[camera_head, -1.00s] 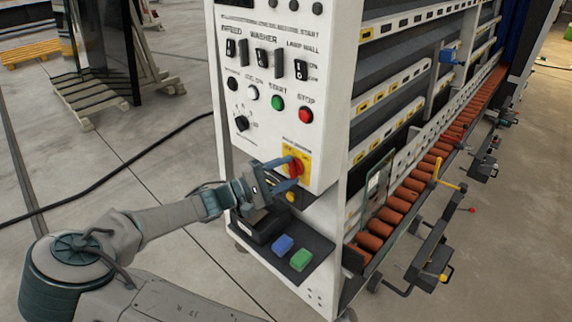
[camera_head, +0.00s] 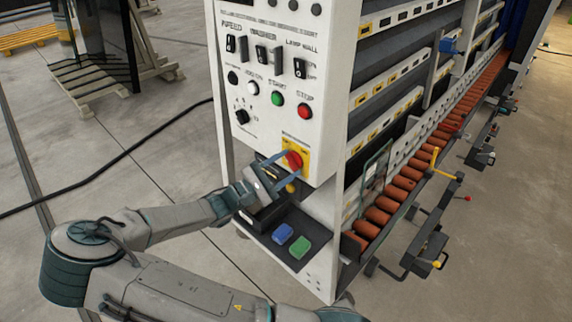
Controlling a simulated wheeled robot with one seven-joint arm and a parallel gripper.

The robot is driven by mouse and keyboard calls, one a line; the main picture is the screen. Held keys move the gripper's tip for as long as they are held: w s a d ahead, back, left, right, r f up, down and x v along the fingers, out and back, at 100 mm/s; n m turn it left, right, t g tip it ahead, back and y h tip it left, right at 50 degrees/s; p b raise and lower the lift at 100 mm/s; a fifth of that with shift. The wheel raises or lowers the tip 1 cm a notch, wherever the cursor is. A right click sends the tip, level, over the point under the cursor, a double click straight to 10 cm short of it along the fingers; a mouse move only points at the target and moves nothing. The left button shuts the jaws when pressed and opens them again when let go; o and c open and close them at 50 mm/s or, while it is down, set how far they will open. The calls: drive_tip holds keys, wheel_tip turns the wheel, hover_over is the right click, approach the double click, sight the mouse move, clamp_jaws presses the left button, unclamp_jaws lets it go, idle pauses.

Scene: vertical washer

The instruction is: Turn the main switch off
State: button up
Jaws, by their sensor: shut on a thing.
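The main switch (camera_head: 293,160) is a red knob on a yellow plate, low on the right of the white control panel (camera_head: 264,135). My gripper (camera_head: 284,164) reaches it from the lower left, with its blue fingers around the red knob. The fingers are shut on the knob, one above left and one below right. The knob's exact angle is too small to tell, and the fingers hide part of it.
Above the switch are the red stop button (camera_head: 305,111), a green start button (camera_head: 277,98) and a black rotary knob (camera_head: 242,117). Below, a dark shelf (camera_head: 297,262) holds a blue block (camera_head: 283,234) and a green block (camera_head: 300,248). Floor at left is mostly clear.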

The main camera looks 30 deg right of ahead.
drive_tip(key=shift+c, duration=0.2)
drive_tip(key=o, duration=1)
drive_tip(key=shift+w+a, duration=0.1)
drive_tip(key=shift+a, duration=0.05)
drive_tip(key=b+v, duration=0.3)
drive_tip(key=v, duration=1)
drive_tip(key=shift+a+b, duration=0.35)
drive_tip(key=shift+d+f, duration=0.1)
drive_tip(key=shift+d, duration=0.05)
